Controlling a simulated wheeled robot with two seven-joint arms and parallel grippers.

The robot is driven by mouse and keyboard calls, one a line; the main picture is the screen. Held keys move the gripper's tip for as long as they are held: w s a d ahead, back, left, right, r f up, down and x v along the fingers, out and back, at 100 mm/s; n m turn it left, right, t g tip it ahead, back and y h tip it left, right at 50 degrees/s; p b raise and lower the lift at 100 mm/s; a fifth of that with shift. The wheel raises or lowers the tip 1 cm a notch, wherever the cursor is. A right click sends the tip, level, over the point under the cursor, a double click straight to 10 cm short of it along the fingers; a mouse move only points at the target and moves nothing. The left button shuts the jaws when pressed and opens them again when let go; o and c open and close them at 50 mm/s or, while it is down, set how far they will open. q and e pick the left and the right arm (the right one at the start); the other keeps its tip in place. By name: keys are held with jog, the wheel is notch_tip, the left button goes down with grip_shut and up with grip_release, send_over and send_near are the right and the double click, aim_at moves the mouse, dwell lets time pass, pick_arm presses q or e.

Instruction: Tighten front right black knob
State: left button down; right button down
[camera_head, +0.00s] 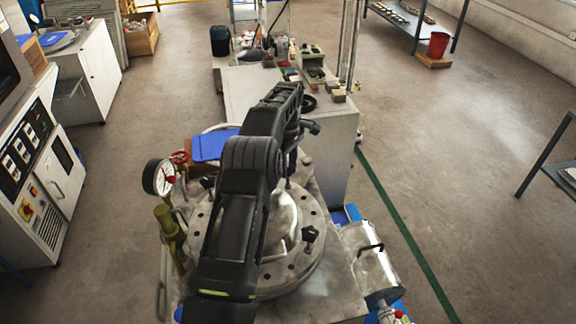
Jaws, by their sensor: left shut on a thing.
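A round metal lid (275,272) with holes around its rim sits on the test machine in the lower middle. One black knob (310,236) stands upright on the lid's right side, clear of my arm. Another black knob (208,183) is at the lid's left edge. My left arm crosses over the lid and bends down at its far side. My left gripper (288,180) is at the lid's far right edge, shut on a black knob there. The arm hides most of the fingers and that knob. My right gripper is out of view.
A pressure gauge (159,177) and a red valve wheel (180,157) stand left of the lid. A metal cylinder (370,262) with a handle is at the right. A cluttered grey workbench (255,90) stands behind.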

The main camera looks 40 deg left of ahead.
pick_arm(q)
jog(key=m, duration=0.4)
jog(key=shift+m, duration=0.3)
jog(key=m, duration=0.4)
jog(key=shift+m, duration=0.3)
jog(key=c, duration=0.9)
grip_release()
jog(key=shift+o, duration=0.2)
jog(key=shift+r, duration=0.1)
